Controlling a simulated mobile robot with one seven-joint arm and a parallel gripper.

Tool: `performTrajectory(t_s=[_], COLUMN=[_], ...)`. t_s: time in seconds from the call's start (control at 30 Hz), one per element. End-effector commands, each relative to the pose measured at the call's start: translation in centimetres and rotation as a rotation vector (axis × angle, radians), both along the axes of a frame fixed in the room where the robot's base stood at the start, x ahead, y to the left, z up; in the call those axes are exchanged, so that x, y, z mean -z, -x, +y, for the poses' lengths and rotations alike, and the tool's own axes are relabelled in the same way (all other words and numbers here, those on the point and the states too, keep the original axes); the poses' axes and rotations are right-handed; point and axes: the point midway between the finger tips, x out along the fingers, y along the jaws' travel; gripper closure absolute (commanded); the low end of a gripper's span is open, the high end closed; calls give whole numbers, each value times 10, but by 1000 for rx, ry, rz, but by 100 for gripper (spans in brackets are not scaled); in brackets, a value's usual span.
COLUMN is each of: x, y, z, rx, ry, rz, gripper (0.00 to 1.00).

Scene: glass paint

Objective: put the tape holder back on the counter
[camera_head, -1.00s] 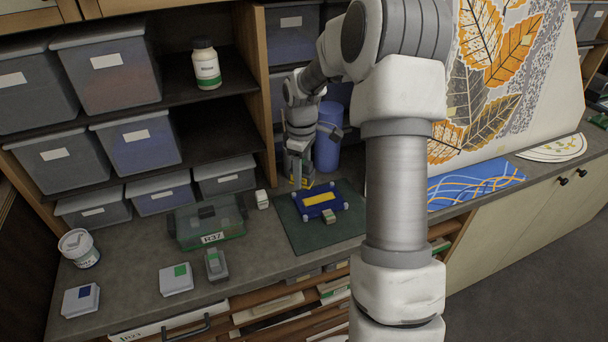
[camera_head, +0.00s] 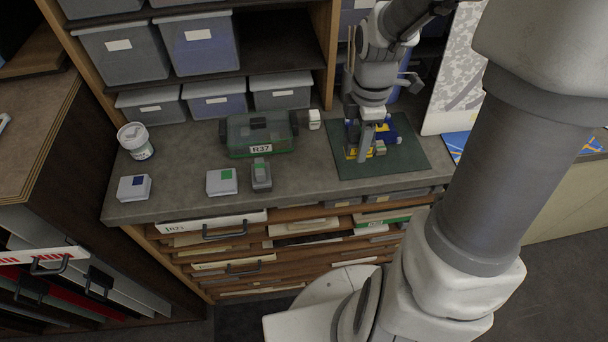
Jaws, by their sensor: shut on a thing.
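My gripper (camera_head: 367,140) is over the green mat (camera_head: 408,165) on the counter (camera_head: 200,152). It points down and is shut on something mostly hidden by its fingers. Yellow and dark parts show beside the fingers, seemingly the tape holder, though its outline is unclear. A blue and yellow piece (camera_head: 391,132) lies on the mat, partly hidden behind my gripper. I cannot tell whether the held thing touches the mat or this piece.
A green clear case marked R37 (camera_head: 260,142), small boxes (camera_head: 134,187) (camera_head: 222,182), a grey device (camera_head: 261,175) and a white jar (camera_head: 136,141) stand left of the mat. Bare counter lies between them. Shelves with grey bins (camera_head: 282,91) rise behind.

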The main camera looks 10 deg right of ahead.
Motion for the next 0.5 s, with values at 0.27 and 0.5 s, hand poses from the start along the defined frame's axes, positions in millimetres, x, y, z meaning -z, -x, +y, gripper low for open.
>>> performTrajectory(t_s=[0.27, 0.5], x=[22, 54], y=[-7, -32], z=[34, 82], rx=[-45, -42], ry=[-1, 0], rz=[4, 3], gripper=[97, 97])
